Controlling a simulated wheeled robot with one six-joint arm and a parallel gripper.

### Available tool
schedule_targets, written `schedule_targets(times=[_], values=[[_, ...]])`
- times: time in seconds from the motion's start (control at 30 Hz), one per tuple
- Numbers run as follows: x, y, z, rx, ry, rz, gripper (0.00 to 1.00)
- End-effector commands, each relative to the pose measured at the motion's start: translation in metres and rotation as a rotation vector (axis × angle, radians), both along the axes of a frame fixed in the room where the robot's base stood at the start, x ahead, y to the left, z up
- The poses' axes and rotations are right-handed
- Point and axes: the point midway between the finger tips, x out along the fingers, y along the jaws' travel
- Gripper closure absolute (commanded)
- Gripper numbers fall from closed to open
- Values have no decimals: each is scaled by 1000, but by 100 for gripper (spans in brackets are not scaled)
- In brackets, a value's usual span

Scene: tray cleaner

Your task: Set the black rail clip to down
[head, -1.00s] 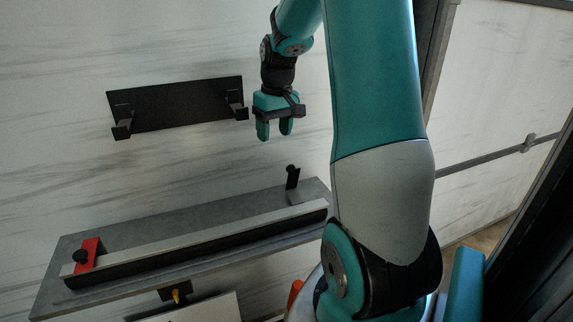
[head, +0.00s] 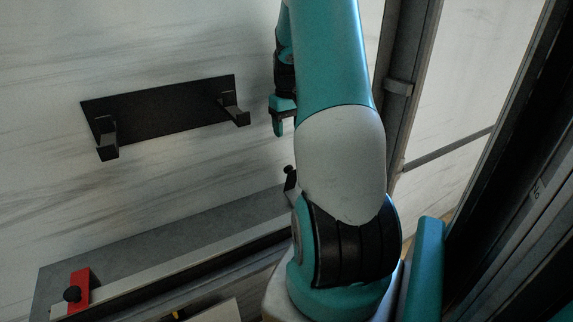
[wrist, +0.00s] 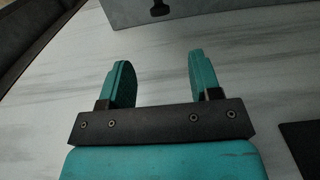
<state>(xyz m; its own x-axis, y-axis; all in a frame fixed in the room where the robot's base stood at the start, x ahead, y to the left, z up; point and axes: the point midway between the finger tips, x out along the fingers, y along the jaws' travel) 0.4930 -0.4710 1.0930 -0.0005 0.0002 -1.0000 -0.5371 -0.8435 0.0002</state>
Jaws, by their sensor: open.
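The black rail clip (head: 291,185) stands up at the right end of the grey shelf, with a round dark knob near its top. My arm hides its lower part in the head view. In the wrist view a dark knob (wrist: 159,8) shows at the top edge, beyond my fingers. My gripper (wrist: 159,68) is open, with nothing between its two teal fingers. In the head view it hangs fingers down in front of the wall, above the black clip and apart from it, partly hidden by my arm.
A red clip (head: 79,292) with a black knob lies at the left end of the grey shelf (head: 150,250). A black wall rack (head: 165,108) with two hooks is above the shelf. A dark upright frame (head: 400,100) stands right of my arm. The wall between rack and shelf is clear.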

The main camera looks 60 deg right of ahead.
Motion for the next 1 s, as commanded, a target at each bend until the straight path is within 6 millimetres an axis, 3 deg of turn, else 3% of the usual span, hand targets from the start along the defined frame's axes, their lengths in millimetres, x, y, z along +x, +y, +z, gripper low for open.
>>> schedule_targets(times=[0.3,0.5,0.7,1.0], values=[[-1,1,-74,6,3,-1,42],[-2,0,-111,2,2,-3,42],[-2,-1,-131,1,0,-3,42],[-1,-1,-135,-1,-1,-3,42]])
